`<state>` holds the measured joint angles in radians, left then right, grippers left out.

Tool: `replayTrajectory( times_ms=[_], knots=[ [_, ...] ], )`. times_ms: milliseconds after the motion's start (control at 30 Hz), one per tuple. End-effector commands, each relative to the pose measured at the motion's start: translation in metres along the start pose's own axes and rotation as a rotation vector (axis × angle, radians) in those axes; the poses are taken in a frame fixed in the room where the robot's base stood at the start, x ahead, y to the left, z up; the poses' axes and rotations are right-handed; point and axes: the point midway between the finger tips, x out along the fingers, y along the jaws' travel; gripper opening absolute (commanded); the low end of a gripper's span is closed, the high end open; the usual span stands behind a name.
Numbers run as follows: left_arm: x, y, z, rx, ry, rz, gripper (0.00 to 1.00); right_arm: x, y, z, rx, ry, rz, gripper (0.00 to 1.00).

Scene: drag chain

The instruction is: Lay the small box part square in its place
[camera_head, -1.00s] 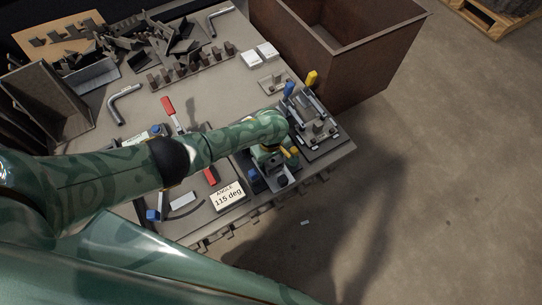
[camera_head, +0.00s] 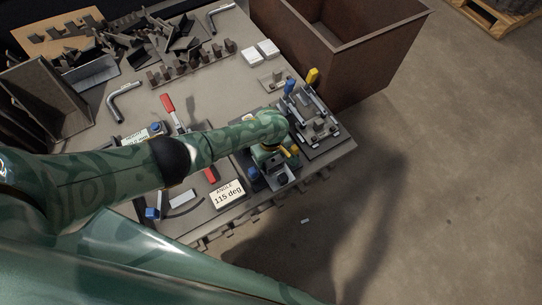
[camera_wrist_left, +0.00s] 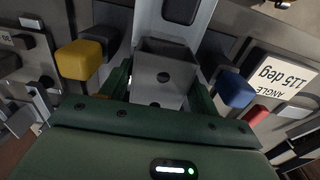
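The small box part (camera_wrist_left: 160,78) is a grey open metal box with dark round holes, in the middle of the left wrist view. My left gripper (camera_wrist_left: 163,88) has its green fingers close against both sides of it and appears shut on it. In the head view my left gripper (camera_head: 266,155) is over a bench fixture at the table's front right, and its arm hides part of this. A grey metal surface (camera_head: 283,174) shows just below the gripper there. Whether the box sits flat cannot be told. My right gripper is not in view.
A yellow block (camera_wrist_left: 79,59) and a blue block (camera_wrist_left: 232,88) flank the box. An "ANGLE 115 deg" card (camera_head: 228,194) lies left of the fixture. A clamp fixture (camera_head: 318,125) stands to the right. A brown bin (camera_head: 345,50) stands beyond the table's edge.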

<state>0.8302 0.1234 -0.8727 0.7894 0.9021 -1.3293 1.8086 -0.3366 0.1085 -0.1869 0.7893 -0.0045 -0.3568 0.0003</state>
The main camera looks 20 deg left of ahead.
Motion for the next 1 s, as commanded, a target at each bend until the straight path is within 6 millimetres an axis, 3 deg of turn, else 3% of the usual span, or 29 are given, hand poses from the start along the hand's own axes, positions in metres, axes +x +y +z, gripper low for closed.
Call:
replayTrajectory(
  times_ms=[367, 433, 667, 800, 1000],
  knots=[
    [0.0, 0.0, 0.0, 0.0, 0.0, -0.001, 0.8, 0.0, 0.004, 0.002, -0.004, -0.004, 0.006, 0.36],
    [-0.009, 0.001, 0.0, 0.0, 0.002, 0.003, 0.8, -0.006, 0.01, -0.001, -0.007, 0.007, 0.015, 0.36],
    [-0.07, 0.002, -0.001, -0.001, 0.006, 0.009, 0.8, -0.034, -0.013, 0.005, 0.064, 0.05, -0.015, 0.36],
    [-0.11, 0.003, -0.001, -0.001, 0.006, 0.011, 0.8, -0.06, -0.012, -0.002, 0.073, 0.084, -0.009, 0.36],
    [-0.149, 0.001, 0.0, 0.0, 0.003, 0.005, 0.8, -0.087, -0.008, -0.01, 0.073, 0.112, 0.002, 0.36]
  ],
)
